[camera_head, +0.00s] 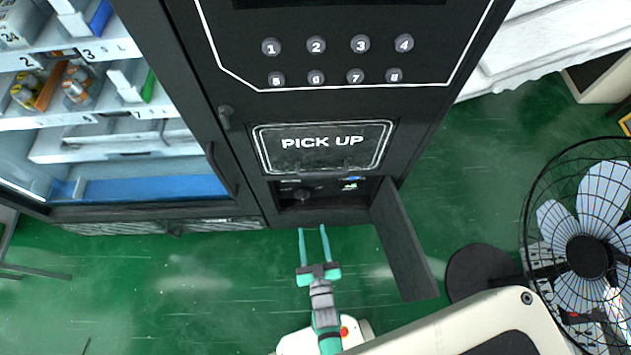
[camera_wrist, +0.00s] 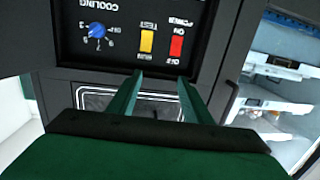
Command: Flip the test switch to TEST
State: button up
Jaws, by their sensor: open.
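The test switch (camera_wrist: 147,41) is a yellow rocker on a black panel (camera_wrist: 120,58), with an upside-down TEST label beside its upper end in the wrist view. I cannot tell which way it is tipped. In the head view, the panel sits in an open recess (camera_head: 328,201) low on the machine, and the yellow switch is too small to make out. My gripper (camera_head: 312,229) is open and empty just in front of the recess. In the wrist view its two green fingers (camera_wrist: 161,78) point at the panel, below the yellow and red switches and apart from them.
A red power switch (camera_wrist: 176,47) sits right of the yellow one in the wrist view, and a blue cooling knob (camera_wrist: 97,31) left. The recess door (camera_head: 405,245) hangs open to the right. A fan (camera_head: 587,256) stands farther right. The PICK UP flap (camera_head: 323,160) is above.

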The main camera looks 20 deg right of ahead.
jog(key=w+d+f+h, duration=0.1)
jog(key=w+d, duration=0.3)
jog(key=w, duration=0.6)
jog(key=w+d+f+m+h, duration=0.1)
jog(key=w+d+f, duration=0.3)
jog(key=w, duration=0.6)
jog(key=shift+f, duration=0.15)
jog(key=c, duration=1.1)
jog(key=shift+o, duration=0.2)
jog(key=shift+d+f+t, duration=0.1)
jog(key=shift+f+t, duration=0.05)
jog(key=shift+t, duration=0.35)
jog(key=o, duration=1.1)
jog(key=shift+c, duration=0.2)
